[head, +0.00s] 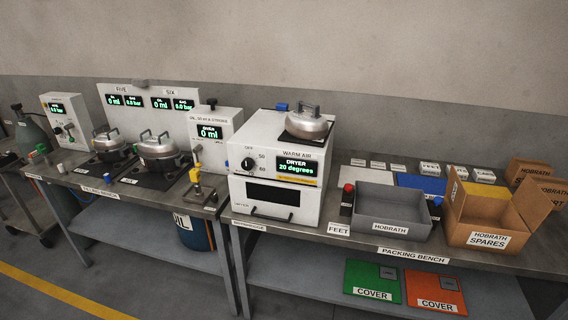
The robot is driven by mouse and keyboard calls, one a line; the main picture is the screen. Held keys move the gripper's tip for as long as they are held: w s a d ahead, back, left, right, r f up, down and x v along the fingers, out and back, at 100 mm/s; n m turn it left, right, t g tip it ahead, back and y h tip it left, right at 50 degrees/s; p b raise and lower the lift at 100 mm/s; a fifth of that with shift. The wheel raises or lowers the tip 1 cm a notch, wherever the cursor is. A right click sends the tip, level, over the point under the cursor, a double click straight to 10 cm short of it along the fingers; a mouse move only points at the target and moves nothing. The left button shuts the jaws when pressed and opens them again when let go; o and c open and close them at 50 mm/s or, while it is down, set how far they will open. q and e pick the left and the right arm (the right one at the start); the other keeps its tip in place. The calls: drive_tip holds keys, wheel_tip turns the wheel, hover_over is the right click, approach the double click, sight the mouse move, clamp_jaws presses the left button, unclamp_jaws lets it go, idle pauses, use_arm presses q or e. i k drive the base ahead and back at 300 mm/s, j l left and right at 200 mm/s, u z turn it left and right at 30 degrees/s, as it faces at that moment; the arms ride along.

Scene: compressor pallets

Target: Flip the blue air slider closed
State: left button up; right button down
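No part labelled as an air slider can be made out. A small blue block (282,106) sits at the top back edge of the white warm-air dryer (262,205); I cannot tell whether it is the slider or how it is set. Neither of my grippers is in view.
Two metal pots (158,145) (108,138) stand on dark plates on the left bench. Another pot (306,122) stands on the dryer. An open cardboard spares box (480,240) is at the right. Green (372,278) and orange (436,290) covers lie on the lower shelf. The floor at front left is clear.

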sight(279, 105)
drive_tip(key=i+l+z, duration=0.3)
drive_tip(key=i+l, duration=0.25)
drive_tip(key=i+l+z, duration=0.3)
drive_tip(key=i+l, duration=0.3)
